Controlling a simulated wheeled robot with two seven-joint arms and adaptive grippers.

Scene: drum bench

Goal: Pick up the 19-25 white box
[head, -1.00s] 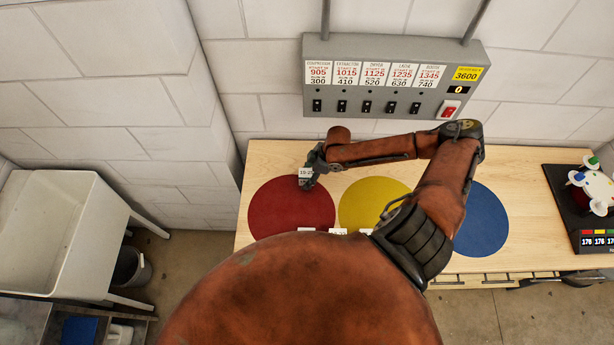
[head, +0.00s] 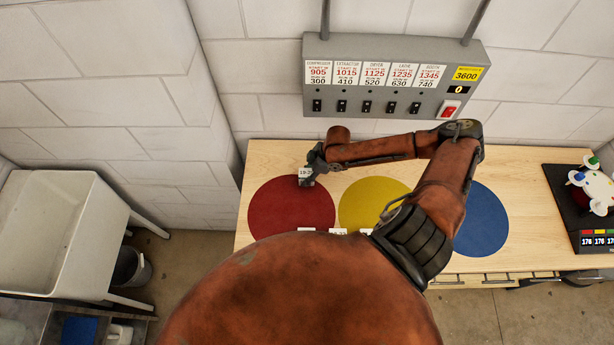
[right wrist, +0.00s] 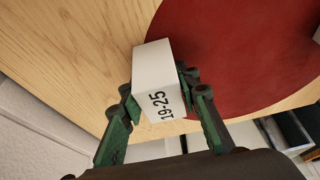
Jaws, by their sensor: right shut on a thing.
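The white box marked 19-25 (right wrist: 155,75) sits between the two fingers of my right gripper (right wrist: 160,108) in the right wrist view. The fingers touch it on both sides, and the gripper is shut on it. In the head view the box (head: 305,173) shows small at my right gripper (head: 308,178), over the upper part of the red disc (head: 290,212). I cannot tell how far it is above the bench. My left gripper is not in view.
More white boxes (head: 338,232) show partly behind my body at the near side. Yellow (head: 372,195) and blue (head: 482,222) discs lie on the wooden bench (head: 258,160). A grey switch panel (head: 395,75) hangs behind. A black device (head: 572,215) stands at the right.

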